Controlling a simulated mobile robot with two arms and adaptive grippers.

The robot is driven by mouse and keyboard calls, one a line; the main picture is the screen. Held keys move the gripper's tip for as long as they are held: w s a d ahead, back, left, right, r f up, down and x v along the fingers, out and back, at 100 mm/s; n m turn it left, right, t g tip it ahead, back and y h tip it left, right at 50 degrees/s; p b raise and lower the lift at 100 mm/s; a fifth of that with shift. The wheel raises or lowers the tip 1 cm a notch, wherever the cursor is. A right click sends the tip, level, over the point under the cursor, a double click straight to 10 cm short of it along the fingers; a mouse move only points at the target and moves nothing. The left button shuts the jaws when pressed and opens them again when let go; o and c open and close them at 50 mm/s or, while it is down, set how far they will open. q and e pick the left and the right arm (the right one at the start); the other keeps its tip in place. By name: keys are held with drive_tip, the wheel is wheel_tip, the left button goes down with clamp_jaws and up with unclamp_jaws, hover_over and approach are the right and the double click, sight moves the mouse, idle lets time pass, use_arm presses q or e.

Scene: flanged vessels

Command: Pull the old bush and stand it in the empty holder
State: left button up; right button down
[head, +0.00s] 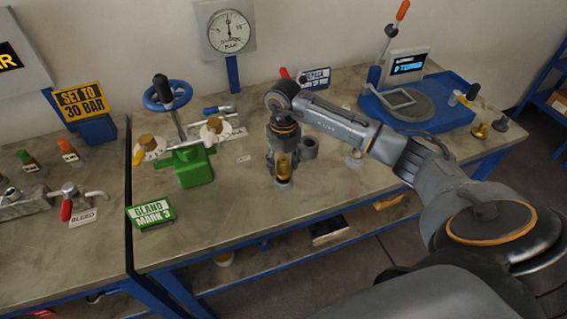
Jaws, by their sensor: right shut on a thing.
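My right gripper (284,158) reaches down over the middle of the bench and is shut on a brass-coloured bush (284,170), the old bush by its look. The fingers hide part of it. The bush is upright, with its lower end at a short grey holder (283,186) on the bench; I cannot tell whether it sits inside or just above. A grey hollow cylinder (309,148) stands just behind and to the right of the gripper. My left gripper is not in view.
A green valve body (192,167) with a blue handwheel stands left of the gripper, behind a "GLAND MARK 3" sign (151,213). A blue press-like station (445,112) is at the back right. The bench front around the holder is clear.

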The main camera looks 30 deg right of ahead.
drive_tip(key=shift+f, duration=0.1)
idle(0.6)
drive_tip(key=shift+f, duration=0.1)
drive_tip(key=shift+f+b, duration=1.2)
drive_tip(key=shift+f, duration=0.05)
drive_tip(key=c, duration=0.5)
unclamp_jaws()
